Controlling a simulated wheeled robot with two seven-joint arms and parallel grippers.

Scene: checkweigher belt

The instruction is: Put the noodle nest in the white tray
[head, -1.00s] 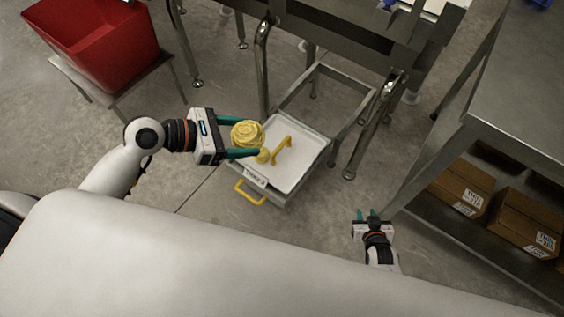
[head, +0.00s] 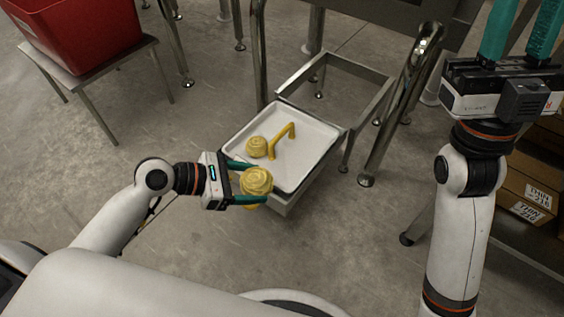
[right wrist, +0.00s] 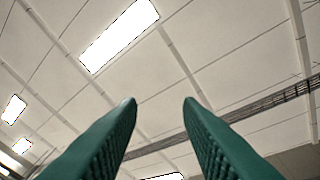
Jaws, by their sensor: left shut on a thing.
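A yellow noodle nest (head: 256,181) is held between the teal fingers of my left gripper (head: 255,182), just outside the near-left edge of the white tray in the head view. The white tray (head: 311,152) is shallow and rests on a low metal stand.
A red bin (head: 85,35) stands on a small metal table (head: 120,65) at the upper left. Metal legs and a frame (head: 345,90) stand behind and right of the tray. Cardboard boxes (head: 530,190) are on a shelf at the right. The floor left of the tray is clear.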

